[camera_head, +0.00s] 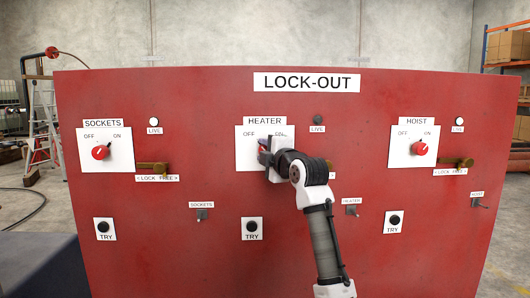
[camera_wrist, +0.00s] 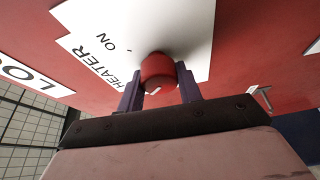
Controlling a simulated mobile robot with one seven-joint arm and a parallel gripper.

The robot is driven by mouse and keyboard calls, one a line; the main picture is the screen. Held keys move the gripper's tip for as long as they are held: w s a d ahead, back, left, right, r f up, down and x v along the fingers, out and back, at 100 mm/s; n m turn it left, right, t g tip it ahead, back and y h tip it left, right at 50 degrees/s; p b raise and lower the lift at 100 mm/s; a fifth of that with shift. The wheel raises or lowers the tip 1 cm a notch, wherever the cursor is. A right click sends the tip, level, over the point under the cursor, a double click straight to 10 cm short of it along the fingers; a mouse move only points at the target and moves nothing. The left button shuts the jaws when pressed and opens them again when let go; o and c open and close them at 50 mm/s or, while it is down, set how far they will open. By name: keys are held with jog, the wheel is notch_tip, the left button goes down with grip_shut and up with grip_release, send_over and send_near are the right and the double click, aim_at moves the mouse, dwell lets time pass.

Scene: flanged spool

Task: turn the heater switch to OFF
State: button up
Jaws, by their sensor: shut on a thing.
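The heater switch is a red round knob (camera_wrist: 158,72) on a white plate (camera_wrist: 195,25) lettered HEATER and ON in the wrist view. My gripper (camera_wrist: 160,76) is shut on this knob, with one dark finger on each side of it. A short white mark shows on the knob's near face; I cannot tell which setting it points to. In the head view, my gripper (camera_head: 266,152) is at the heater plate (camera_head: 243,142) and covers most of the knob and part of the OFF/ON lettering. The heater LIVE lamp (camera_head: 318,119) looks dark.
The red LOCK-OUT panel (camera_head: 200,100) also carries the sockets switch (camera_head: 101,152) and hoist switch (camera_head: 420,148), with pale LIVE lamps and brass lock pieces (camera_head: 152,167) beside them. TRY buttons (camera_head: 252,227) and small labelled parts sit below.

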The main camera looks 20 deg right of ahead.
jog(key=o, duration=1)
jog(key=s+d+b, duration=0.1)
jog(key=s+b, duration=0.3)
jog(key=s, duration=0.9)
jog(key=shift+s+d+f, duration=0.2)
jog(key=shift+s+d, duration=0.05)
jog(key=shift+s, duration=0.15)
